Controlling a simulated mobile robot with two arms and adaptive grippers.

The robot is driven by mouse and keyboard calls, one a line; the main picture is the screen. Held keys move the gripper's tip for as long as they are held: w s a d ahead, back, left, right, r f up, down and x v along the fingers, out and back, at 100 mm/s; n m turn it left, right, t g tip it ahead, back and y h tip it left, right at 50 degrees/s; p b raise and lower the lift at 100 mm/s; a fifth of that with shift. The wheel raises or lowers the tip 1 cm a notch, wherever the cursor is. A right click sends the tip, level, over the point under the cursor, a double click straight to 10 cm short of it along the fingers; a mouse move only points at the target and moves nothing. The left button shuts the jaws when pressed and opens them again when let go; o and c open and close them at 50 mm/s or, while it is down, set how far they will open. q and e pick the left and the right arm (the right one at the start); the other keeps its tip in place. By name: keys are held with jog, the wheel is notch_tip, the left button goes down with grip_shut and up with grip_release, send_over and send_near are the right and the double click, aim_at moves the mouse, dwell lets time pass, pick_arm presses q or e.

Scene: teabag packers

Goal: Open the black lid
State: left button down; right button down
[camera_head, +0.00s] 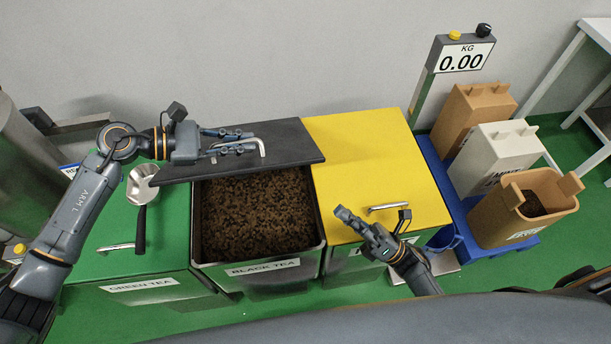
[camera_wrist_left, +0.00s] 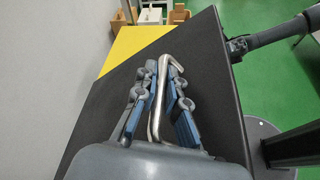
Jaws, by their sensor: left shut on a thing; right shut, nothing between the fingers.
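The black lid (camera_head: 291,143) is slid back toward the wall, skewed, uncovering most of the black tea bin (camera_head: 266,271). Dark tea (camera_head: 258,215) shows inside the bin. My left gripper (camera_head: 250,146) is shut on the lid's metal handle (camera_head: 262,147). In the left wrist view the handle (camera_wrist_left: 160,95) lies between the fingers of my left gripper (camera_wrist_left: 160,92), above the black lid (camera_wrist_left: 215,75). My right gripper (camera_head: 340,212) is shut and empty, over the front of the yellow lid (camera_head: 370,155), apart from its handle (camera_head: 388,207).
A metal scoop (camera_head: 141,200) lies on the green lid (camera_head: 170,230) at left. A scale display (camera_head: 463,57) reads 0.00 at back right. A blue platform (camera_head: 465,222) carries brown and white containers, the front one (camera_head: 520,225) open with tea inside. The wall is close behind the bins.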

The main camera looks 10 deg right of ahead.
jog(key=g, duration=0.1)
send_near(288, 167)
jog(key=w+a+r, duration=0.1)
jog(key=w+a, duration=0.1)
jog(key=a, duration=0.2)
jog(key=shift+w+r+n+y, duration=0.3)
jog(key=shift+w+r, duration=0.25)
jog(key=shift+r, duration=0.05)
